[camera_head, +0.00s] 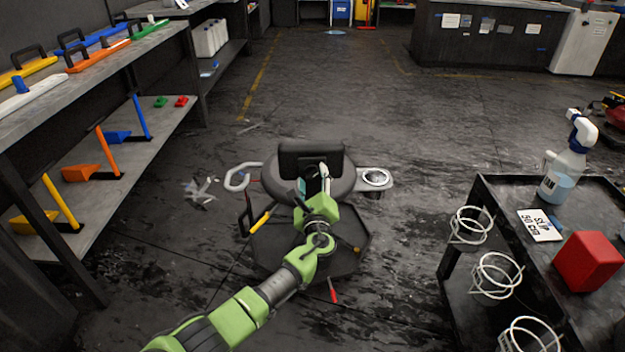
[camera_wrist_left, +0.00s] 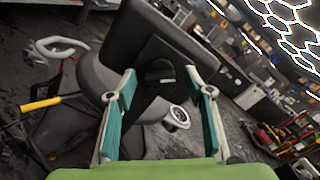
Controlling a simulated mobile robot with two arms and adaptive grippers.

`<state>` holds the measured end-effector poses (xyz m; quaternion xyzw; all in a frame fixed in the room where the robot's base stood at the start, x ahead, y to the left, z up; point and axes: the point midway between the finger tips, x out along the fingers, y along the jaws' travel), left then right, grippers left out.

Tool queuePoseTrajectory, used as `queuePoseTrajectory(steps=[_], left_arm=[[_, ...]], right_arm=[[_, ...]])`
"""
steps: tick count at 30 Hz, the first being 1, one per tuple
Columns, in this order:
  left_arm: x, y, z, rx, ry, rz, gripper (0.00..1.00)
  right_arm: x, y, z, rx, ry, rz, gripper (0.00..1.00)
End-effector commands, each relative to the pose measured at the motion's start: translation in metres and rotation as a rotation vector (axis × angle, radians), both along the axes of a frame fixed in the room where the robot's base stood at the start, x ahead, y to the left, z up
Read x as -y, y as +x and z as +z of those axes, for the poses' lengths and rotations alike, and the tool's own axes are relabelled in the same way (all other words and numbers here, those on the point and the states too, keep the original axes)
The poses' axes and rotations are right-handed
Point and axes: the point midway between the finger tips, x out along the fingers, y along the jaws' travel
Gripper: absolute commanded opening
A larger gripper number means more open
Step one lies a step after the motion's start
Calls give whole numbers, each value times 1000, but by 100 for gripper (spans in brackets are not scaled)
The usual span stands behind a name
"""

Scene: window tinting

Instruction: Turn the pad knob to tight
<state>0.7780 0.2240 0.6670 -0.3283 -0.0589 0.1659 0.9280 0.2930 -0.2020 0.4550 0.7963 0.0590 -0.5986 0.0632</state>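A wheelless-looking dark stool (camera_head: 350,185) with a black back pad (camera_head: 298,152) stands on the floor in the middle of the head view. My left gripper (camera_head: 313,176) is in front of the back pad. In the left wrist view, its two teal-padded fingers (camera_wrist_left: 160,76) are spread apart. The back pad (camera_wrist_left: 150,35) rises behind them. A small dark rounded part (camera_wrist_left: 158,71) with a pale mark lies between the fingertips and may be the pad knob. I cannot tell whether the fingers touch it or what its setting is. My right gripper is not in view.
A dark cart (camera_head: 482,200) with a spray bottle (camera_head: 565,172) and a red block (camera_head: 590,261) stands at the right. Shelves (camera_head: 160,145) with coloured tools line the left. A cup-holder ring (camera_head: 376,178) sticks out from the stool. Floor beyond the stool is mostly clear.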

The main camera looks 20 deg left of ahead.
Motion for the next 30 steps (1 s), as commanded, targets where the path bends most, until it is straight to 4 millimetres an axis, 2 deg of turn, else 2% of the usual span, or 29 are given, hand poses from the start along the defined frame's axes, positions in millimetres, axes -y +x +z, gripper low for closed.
queuePoseTrajectory(steps=[11,17,24,30], left_arm=[[2,-7,-1,1,-4,0,47],[13,-34,-2,-1,-6,-1,47],[30,-80,-2,-1,-4,-2,47],[39,-105,-1,-1,-1,-1,47]], right_arm=[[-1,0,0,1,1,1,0],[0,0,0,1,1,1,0],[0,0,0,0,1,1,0],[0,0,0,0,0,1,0]])
